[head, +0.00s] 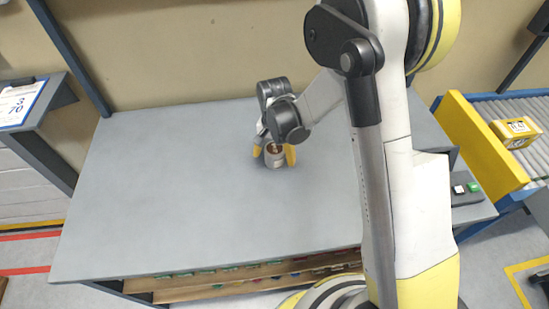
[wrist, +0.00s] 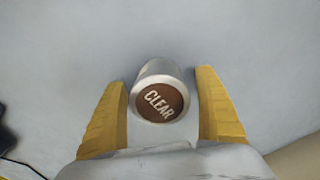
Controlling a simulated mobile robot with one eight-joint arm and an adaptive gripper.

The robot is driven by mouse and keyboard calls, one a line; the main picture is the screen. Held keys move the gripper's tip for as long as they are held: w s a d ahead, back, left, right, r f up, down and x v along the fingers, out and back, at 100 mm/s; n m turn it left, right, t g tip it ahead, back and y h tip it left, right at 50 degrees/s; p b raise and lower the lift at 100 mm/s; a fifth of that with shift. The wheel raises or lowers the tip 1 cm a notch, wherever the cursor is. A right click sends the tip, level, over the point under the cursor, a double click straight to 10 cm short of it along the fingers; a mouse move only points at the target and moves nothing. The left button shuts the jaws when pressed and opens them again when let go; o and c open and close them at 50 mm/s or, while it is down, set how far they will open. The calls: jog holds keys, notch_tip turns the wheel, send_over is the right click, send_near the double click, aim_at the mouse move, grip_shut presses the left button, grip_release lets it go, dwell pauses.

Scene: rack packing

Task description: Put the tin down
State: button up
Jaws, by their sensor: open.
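The tin (head: 276,158) is a small silvery can standing on the grey table (head: 170,200), toward its back edge. In the wrist view the tin (wrist: 161,90) shows its brown end with the word "CLEAR" facing the camera. My gripper (head: 273,157) is around the tin, with a yellow finger on each side. In the wrist view my gripper (wrist: 166,85) is open, with a visible gap between the tin and each finger. The tin's underside is hidden.
The tabletop left and in front of the tin is bare. A yellow container (head: 516,132) sits on a roller conveyor (head: 515,108) at the right. A small box with green and white buttons (head: 466,188) is at the table's right edge. A shelf (head: 240,280) shows below the front edge.

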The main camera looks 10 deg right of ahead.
aim_at(278, 150)
jog(key=shift+f, duration=0.45)
jog(key=shift+r, duration=0.15)
jog(key=c, duration=1.5)
jog(key=shift+o, duration=0.2)
jog(key=shift+r+p, duration=0.4)
jog(key=shift+r, duration=0.2)
jog(key=r, duration=0.1)
jog(key=r+p, duration=0.1)
jog(key=s+d+r, duration=0.1)
jog(key=r, duration=0.1)
jog(key=shift+p, duration=0.4)
jog(key=s+d+r+p, duration=0.3)
jog(key=s+d+r, duration=0.3)
jog(key=s+d, duration=0.15)
jog(key=shift+w+d+f+n+b, duration=0.1)
jog(key=shift+w+d+n+b, duration=0.4)
jog(key=shift+w+n, duration=0.3)
jog(key=shift+w+d+n+b, duration=0.35)
jog(key=shift+w+n+b, duration=0.15)
jog(key=shift+n, duration=0.5)
jog(key=shift+w+d+f+n+b, duration=0.1)
jog(key=shift+w+d+n+b, duration=0.35)
jog(key=shift+w+n, duration=0.4)
jog(key=shift+s, duration=0.15)
